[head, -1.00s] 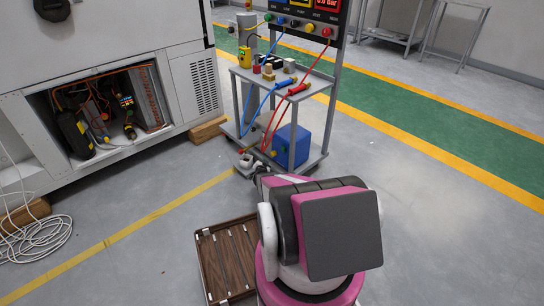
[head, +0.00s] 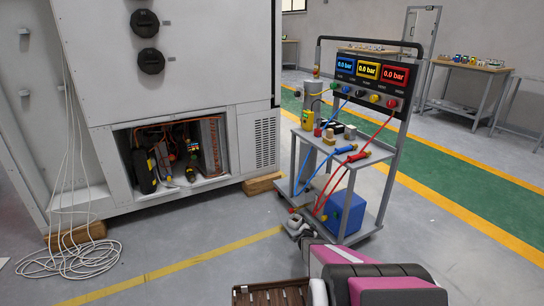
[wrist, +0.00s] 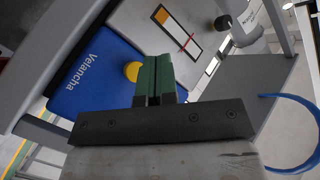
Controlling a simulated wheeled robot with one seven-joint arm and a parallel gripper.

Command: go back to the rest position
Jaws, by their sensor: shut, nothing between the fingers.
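My gripper (wrist: 155,75) shows its two green fingers pressed together in the wrist view, with nothing between them. Beyond it is a blue box (wrist: 80,85) lettered "Velancha", with a yellow knob (wrist: 131,71) just left of the fingertips. In the head view my pink, white and dark arm reaches up from the bottom edge, near the front of the cart. The gripper cannot be made out clearly there.
The cart (head: 352,158) carries hoses, small parts and a gauge panel (head: 368,72). The blue box (head: 343,212) sits on its lower shelf. A cabinet (head: 250,140) with an open bay stands left. A brown slatted case (head: 270,295) lies low. Cable coils (head: 75,258) lie left; floor between is clear.

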